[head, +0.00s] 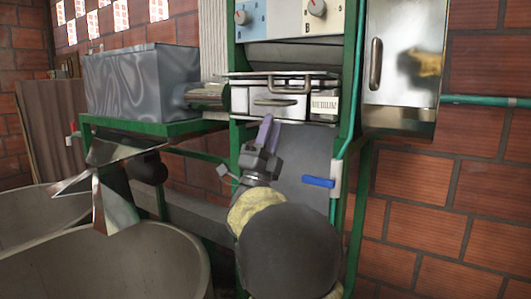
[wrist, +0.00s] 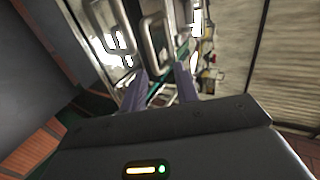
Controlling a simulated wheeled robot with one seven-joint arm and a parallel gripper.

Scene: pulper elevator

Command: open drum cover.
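No part is labelled as the drum cover, so I cannot tell for certain which it is. A metal front with a curved handle (head: 275,102) sits in the middle of the green-framed machine, beside a "MEDIUM" label (head: 324,103). A flat metal lid with a bar handle (head: 290,88) lies just above it and looks closed. My gripper (head: 267,133) is just below this front, fingers pointing up. In the wrist view my gripper (wrist: 161,88) has its purple fingers apart with nothing held between them. Metal handles (wrist: 155,30) show beyond the fingertips; contact is not visible.
A tall metal panel with a vertical handle (head: 376,64) stands at right. A grey metal box (head: 135,82) rests on a green stand at left. Round concrete basins (head: 120,265) are below. A blue-handled valve (head: 318,182) and knobs (head: 316,7) are near the machine.

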